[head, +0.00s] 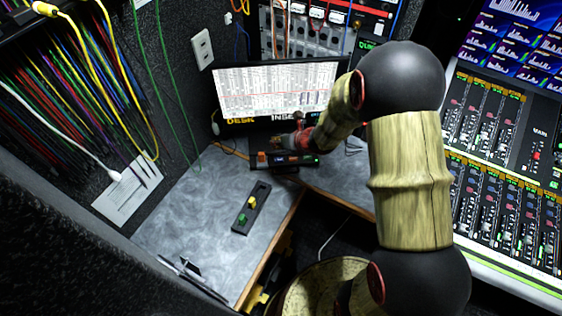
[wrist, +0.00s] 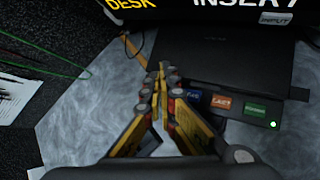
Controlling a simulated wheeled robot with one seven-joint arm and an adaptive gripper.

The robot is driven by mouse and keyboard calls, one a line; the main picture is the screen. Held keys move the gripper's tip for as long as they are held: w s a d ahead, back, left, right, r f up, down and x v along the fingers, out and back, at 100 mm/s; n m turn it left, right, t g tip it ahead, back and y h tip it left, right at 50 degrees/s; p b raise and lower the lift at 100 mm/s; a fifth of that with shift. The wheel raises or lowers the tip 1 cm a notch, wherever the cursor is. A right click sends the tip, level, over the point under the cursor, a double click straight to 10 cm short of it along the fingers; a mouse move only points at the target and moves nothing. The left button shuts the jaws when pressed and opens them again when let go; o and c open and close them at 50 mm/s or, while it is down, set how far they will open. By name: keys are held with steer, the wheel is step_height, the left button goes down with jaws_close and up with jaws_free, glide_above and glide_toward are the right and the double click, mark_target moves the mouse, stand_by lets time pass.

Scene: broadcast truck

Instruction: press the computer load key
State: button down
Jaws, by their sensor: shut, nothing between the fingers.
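A low black key unit (head: 285,166) with a row of small coloured keys sits below the monitor. In the wrist view, a blue key (wrist: 193,93), an orange-red key (wrist: 221,102) and a green key (wrist: 256,109) show on its front edge. In the head view an orange key (head: 262,157) is at the row's left end. Key lettering is too blurred to read, so I cannot tell which is computer load. My gripper (wrist: 163,72) is shut and empty, its tips left of the blue key in view. The fingers hide the row's left end there, and contact cannot be told.
A monitor (head: 277,90) stands behind the unit. A black strip with yellow and green buttons (head: 252,207) lies on the grey desk (head: 195,215). Cables hang at the left, and a mixing console (head: 505,165) is at the right. The desk's left part is mostly clear.

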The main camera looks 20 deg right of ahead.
mark_target(279, 160)
steer(key=d+m, duration=0.1)
steer(key=w+m, duration=0.1)
steer(key=m, duration=0.1)
steer(key=d+m+h, duration=0.1)
steer(key=m, duration=0.1)
steer(key=shift+w+d+r+t, duration=0.2)
steer(key=shift+w+d+t, duration=0.05)
steer(key=shift+d+t, duration=0.05)
steer(key=shift+f, duration=0.1)
step_height(279, 160, down, 9)
steer(key=b, duration=0.7)
steer(key=shift+b, duration=0.3)
stand_by(0.9)
steer(key=shift+f+b, duration=0.25)
steer(key=shift+b, duration=0.1)
